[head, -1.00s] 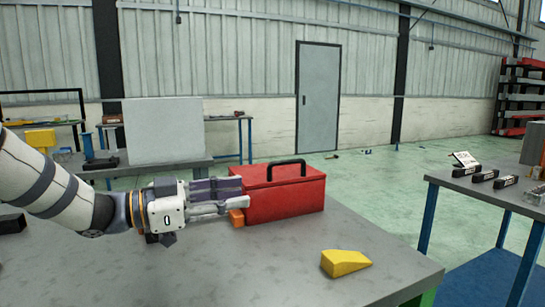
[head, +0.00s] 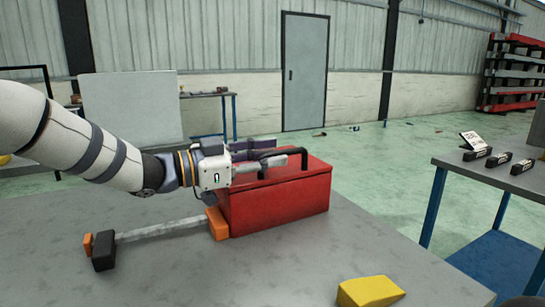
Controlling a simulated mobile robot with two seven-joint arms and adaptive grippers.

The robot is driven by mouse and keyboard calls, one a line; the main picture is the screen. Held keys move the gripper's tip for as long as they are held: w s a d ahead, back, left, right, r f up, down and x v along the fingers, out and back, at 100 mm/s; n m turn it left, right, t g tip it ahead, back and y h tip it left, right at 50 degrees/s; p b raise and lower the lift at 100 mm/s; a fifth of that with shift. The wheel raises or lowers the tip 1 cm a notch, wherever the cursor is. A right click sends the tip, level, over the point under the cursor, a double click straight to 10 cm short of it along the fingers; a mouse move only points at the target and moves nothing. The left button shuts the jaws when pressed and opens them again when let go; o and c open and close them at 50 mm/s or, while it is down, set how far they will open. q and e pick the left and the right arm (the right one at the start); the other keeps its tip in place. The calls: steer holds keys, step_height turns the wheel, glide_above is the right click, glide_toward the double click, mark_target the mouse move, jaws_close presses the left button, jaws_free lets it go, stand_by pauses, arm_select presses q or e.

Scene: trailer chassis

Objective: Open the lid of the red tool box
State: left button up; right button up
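The red tool box (head: 280,205) stands on the grey table with its lid (head: 312,172) down. A black handle (head: 302,152) rises from the lid. My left gripper (head: 282,152) comes in from the left over the lid, its fingers apart at handle height. The fingers overlap the handle in this view, and I cannot tell whether they touch it. The gripper hides part of the lid and handle.
An orange-and-black bar clamp (head: 160,230) lies on the table (head: 300,265), its orange end by the box's left side. A yellow wedge (head: 368,291) lies at the front right. Another table (head: 495,172) with black items stands to the right. The tabletop between box and wedge is clear.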

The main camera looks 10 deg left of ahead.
arm_select(q)
steer(key=shift+w+d, duration=0.35)
steer(key=shift+d, duration=0.1)
jaws_close()
steer(key=shift+r, duration=0.1)
